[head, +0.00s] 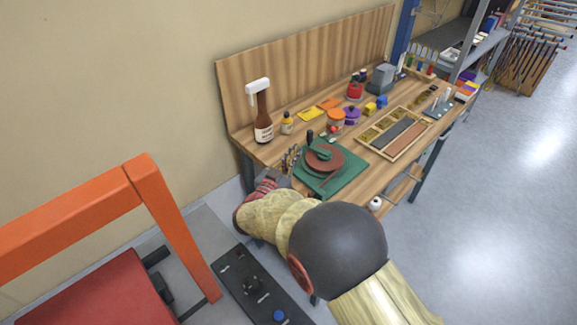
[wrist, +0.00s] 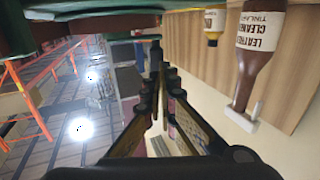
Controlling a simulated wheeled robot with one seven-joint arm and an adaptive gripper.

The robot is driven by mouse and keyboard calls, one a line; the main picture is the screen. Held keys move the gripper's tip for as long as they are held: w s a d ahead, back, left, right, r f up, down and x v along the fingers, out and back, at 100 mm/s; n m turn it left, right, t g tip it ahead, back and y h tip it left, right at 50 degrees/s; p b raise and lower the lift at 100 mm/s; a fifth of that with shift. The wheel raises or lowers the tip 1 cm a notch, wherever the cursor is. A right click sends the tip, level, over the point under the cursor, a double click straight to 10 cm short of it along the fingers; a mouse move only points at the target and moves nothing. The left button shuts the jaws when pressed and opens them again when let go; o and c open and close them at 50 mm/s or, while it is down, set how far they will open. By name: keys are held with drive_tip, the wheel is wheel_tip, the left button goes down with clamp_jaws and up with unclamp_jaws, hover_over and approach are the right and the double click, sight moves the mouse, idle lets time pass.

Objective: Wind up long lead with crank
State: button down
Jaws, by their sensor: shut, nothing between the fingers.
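A round brown reel (head: 334,160) lies on a green base (head: 345,179) at the near left of the workbench. A dark upright knob (head: 310,138), apparently the crank handle, stands at the reel's far left side. A thin brown strip, possibly the lead, shows at the reel's front; where it runs is unclear. My gripper (head: 291,160) is at the left edge of the green base, apart from the knob, and partly hidden by my arm. In the wrist view my gripper (wrist: 156,54) is shut and empty, with a green edge (wrist: 60,43) above it.
A brown bottle (head: 263,122) and a small yellow-labelled bottle (head: 286,123) stand behind the reel. An orange-lidded jar (head: 335,120) and a wooden tray (head: 372,151) are to the right. An orange frame (head: 75,215) stands at the left. Grey floor at right is clear.

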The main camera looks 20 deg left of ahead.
sight(309, 132)
drive_tip(key=w, duration=0.2)
drive_tip(key=w+b, duration=0.1)
drive_tip(key=w, duration=0.1)
drive_tip(key=w+d, duration=0.1)
drive_tip(key=shift+w+b, duration=0.35)
drive_tip(key=shift+w, duration=0.05)
drive_tip(key=shift+w+a+m+g+h+p, duration=0.15)
drive_tip(key=shift+w+m+h+p, duration=0.2)
drive_tip(key=shift+h, duration=0.25)
drive_tip(key=shift+w+m+g+h+p, duration=0.2)
drive_tip(key=shift+m+h+p, duration=0.25)
drive_tip(key=shift+h, duration=0.15)
drive_tip(key=shift+w+m+g+h+p, duration=0.3)
drive_tip(key=shift+m+h, duration=0.2)
drive_tip(key=shift+h, duration=0.1)
drive_tip(key=shift+w+m+g+h+p, duration=0.4)
drive_tip(key=shift+m+h, duration=0.15)
drive_tip(key=shift+h, duration=0.25)
drive_tip(key=shift+w+m+g+h+p, duration=0.4)
drive_tip(key=shift+m+h, duration=0.15)
drive_tip(key=shift+h, duration=0.25)
drive_tip(key=shift+a+p+x, duration=0.25)
drive_tip(key=shift+p+x, duration=0.9)
drive_tip(key=shift+x, duration=0.2)
drive_tip(key=shift+w, duration=0.2)
